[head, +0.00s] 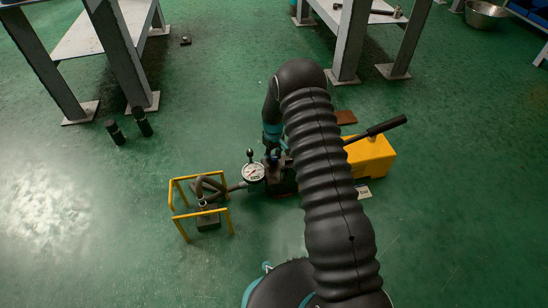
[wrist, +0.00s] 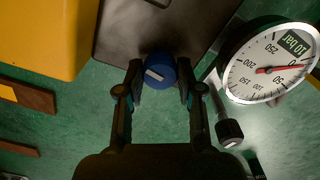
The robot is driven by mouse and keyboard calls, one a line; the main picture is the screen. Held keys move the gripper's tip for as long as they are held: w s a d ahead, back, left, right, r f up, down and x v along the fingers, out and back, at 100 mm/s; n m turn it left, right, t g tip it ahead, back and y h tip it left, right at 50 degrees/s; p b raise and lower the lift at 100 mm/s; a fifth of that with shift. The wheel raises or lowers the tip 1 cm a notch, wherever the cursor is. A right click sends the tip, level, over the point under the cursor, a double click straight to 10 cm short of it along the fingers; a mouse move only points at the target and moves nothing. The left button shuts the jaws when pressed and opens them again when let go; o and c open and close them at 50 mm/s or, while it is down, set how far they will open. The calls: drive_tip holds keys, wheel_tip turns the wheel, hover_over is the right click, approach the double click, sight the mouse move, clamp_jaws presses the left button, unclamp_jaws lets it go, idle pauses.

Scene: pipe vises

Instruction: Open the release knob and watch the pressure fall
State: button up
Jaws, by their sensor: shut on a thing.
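The blue release knob (wrist: 159,73) with a white bar mark shows in the wrist view at the end of a dark grey block (wrist: 190,25). My gripper (wrist: 159,68) is shut on it, one fingertip on each side. The round white pressure gauge (wrist: 262,72) is to the right; its red needle points right and slightly up in the picture. Its small green display is tilted and seems to read 10 bar. In the head view the gauge (head: 253,174) stands left of the yellow pump body (head: 371,159); my arm covers much of the pump and knob.
A black ball-ended lever (wrist: 229,132) lies close right of my gripper. A hose (head: 208,186) runs from the gauge into a yellow frame (head: 182,209). The pump's black handle (head: 385,125) sticks out right. Bench legs (head: 352,40) stand behind; green floor is open at left.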

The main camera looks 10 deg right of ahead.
sight(274, 158)
drive_tip(key=shift+n, duration=0.3)
drive_tip(key=o, duration=1.1)
drive_tip(key=shift+o, duration=0.2)
wheel_tip(274, 158, up, 12)
idle(0.4)
